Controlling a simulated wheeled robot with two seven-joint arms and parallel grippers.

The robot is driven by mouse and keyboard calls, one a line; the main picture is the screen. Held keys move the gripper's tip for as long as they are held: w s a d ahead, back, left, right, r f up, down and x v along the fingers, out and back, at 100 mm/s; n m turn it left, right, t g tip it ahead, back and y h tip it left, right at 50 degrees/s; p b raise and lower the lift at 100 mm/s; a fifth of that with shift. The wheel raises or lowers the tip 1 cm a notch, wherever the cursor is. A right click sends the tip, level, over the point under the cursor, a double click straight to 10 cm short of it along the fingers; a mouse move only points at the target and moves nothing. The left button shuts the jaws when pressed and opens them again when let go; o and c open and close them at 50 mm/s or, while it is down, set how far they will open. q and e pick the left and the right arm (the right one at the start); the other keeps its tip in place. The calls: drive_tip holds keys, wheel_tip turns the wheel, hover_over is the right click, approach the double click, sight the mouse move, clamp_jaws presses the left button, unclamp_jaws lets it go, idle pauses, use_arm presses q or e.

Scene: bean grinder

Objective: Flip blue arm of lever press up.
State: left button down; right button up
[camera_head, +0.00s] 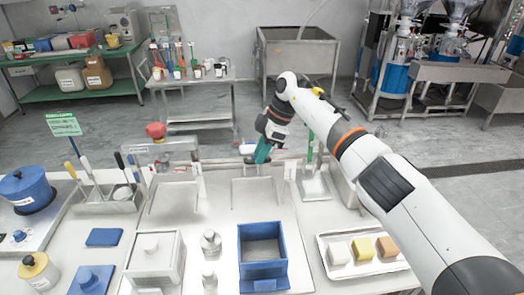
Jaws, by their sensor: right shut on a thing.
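My right arm reaches in from the lower right, and its right gripper (262,152) is at the far edge of the counter, above the right metal stand. The gripper is shut on what appears to be the blue arm of the lever press (247,149). That part is small, and the gripper partly covers it, so its tilt is hard to tell. The lever press's metal frame (236,187) stands on the counter below. My left gripper is not in view.
A blue open box (247,283), a white lidded box (136,266) and a tray (330,278) with coloured blocks stand in front. A red knob (156,130) tops another device to the left. A utensil holder (106,207) is further left.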

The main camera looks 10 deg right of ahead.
drive_tip(key=shift+w, duration=0.1)
idle(0.5)
drive_tip(key=v, duration=0.1)
drive_tip(key=b+v, duration=0.2)
drive_tip(key=v, duration=0.1)
drive_tip(key=shift+w+d+f, duration=0.1)
drive_tip(key=shift+w, duration=0.2)
drive_tip(key=b+v, duration=0.2)
drive_tip(key=v, duration=0.6)
drive_tip(key=shift+s, duration=0.35)
